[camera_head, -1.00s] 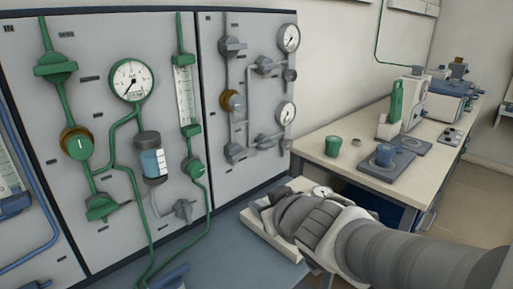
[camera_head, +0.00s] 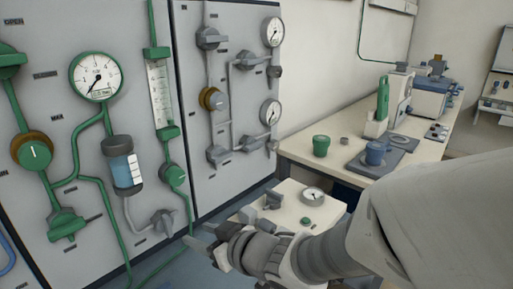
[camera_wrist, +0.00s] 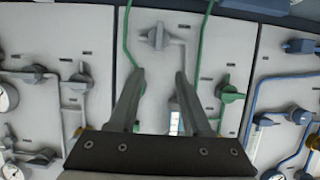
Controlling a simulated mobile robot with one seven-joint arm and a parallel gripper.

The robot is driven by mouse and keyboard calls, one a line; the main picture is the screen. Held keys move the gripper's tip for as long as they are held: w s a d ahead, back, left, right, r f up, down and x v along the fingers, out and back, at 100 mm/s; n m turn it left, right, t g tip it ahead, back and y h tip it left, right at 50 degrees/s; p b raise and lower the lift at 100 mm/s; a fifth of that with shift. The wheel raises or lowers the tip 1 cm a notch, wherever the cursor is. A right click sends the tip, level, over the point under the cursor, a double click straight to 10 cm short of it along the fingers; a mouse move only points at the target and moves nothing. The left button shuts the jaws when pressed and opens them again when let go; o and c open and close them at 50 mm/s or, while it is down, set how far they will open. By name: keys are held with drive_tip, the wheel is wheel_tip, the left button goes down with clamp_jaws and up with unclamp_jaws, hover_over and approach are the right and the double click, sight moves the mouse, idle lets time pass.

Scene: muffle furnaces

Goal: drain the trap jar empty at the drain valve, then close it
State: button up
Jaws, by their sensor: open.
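The trap jar (camera_head: 122,165) is a clear cylinder with dark end caps on the grey panel, with bluish liquid showing inside. A grey pipe runs from its bottom to the grey drain valve (camera_head: 163,221) at lower right of it. In the wrist view, which looks upside down, the drain valve (camera_wrist: 157,37) is ahead, beyond the fingertips. The jar (camera_wrist: 175,120) shows only partly between my fingers. My gripper (camera_wrist: 160,76) is open and empty. In the head view, my gripper (camera_head: 203,240) is right of the drain valve, apart from it.
Green pipes, a green knob (camera_head: 172,176) and a gauge (camera_head: 96,77) surround the jar. A white box with a dial (camera_head: 312,195) stands behind my arm. A bench (camera_head: 296,147) with a green cup (camera_head: 321,146) is to the right.

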sight(168, 222)
drive_tip(key=b+x, duration=0.1)
drive_tip(key=x, duration=0.3)
drive_tip(key=b+x, duration=0.1)
drive_tip(key=x, duration=0.4)
drive_tip(key=b+x, duration=0.1)
drive_tip(key=x, duration=0.4)
drive_tip(key=shift+w+d+f+b, duration=0.1)
drive_tip(key=shift+d+f+b, duration=0.05)
drive_tip(key=shift+f+b, duration=0.2)
drive_tip(key=shift+w+a+f, duration=0.1)
drive_tip(key=shift+w+a, duration=0.25)
drive_tip(key=shift+a, duration=0.15)
clamp_jaws()
